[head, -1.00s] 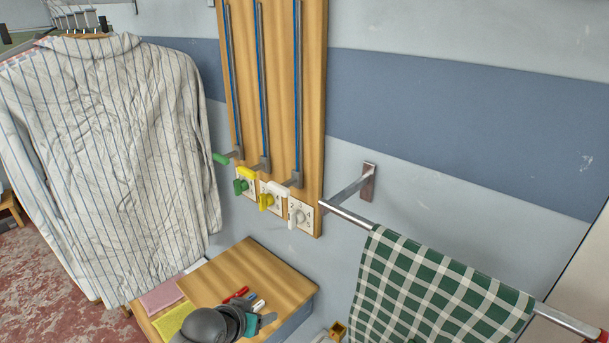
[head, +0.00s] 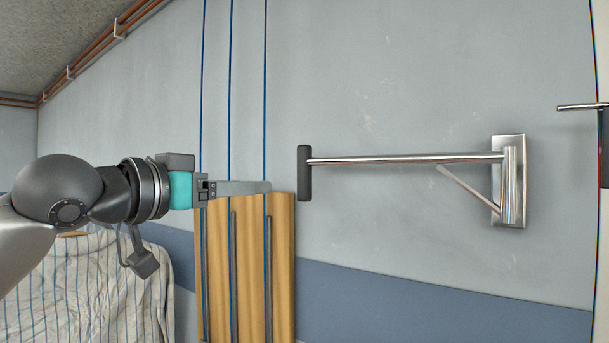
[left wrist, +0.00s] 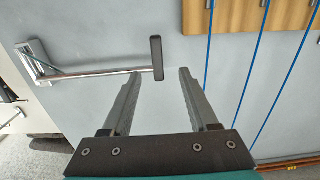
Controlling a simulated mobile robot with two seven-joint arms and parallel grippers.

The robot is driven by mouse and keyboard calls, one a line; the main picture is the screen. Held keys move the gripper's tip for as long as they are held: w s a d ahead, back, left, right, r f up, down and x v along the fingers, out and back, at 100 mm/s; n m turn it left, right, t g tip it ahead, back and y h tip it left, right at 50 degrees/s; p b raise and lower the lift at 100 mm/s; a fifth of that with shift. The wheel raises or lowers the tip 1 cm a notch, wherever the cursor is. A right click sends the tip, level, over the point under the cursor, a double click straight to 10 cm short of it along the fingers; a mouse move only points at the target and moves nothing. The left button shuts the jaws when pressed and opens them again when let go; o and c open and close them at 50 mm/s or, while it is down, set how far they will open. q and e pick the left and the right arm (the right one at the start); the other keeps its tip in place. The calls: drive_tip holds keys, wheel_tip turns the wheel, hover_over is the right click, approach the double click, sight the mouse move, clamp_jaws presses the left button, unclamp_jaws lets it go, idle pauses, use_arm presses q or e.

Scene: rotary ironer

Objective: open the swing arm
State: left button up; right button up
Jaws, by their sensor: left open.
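The swing arm (head: 405,160) is a metal bar that runs sideways from a wall bracket (head: 510,180) at the right of the head view. A black upright grip (head: 304,173) is on its left end. My left gripper (head: 266,187) points right, its fingertips a little short of the grip and apart from it. In the left wrist view the bar (left wrist: 95,75) comes in from the left. The black grip (left wrist: 156,58) lies just beyond the two spread, empty fingers of my left gripper (left wrist: 161,71). My right gripper is not in view.
A wooden board (head: 247,250) with blue cords (head: 230,100) is on the wall below and behind my left gripper. A striped shirt (head: 90,295) hangs at the lower left. Another metal bar (head: 582,107) shows at the right edge. The wall around the swing arm is clear.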

sight(301, 176)
use_arm(q)
drive_tip(key=p+x, duration=0.2)
drive_tip(key=x, duration=0.3)
drive_tip(key=r+p+x, duration=0.1)
drive_tip(key=x, duration=0.3)
drive_tip(key=p+x, duration=0.2)
drive_tip(key=x, duration=0.3)
drive_tip(key=shift+w+d+r+p, duration=0.1)
drive_tip(key=shift+d+r+p, duration=0.2)
drive_tip(key=shift+d+r, duration=0.15)
drive_tip(key=shift+f, duration=0.1)
drive_tip(key=shift+c, duration=0.2)
clamp_jaws()
idle(0.6)
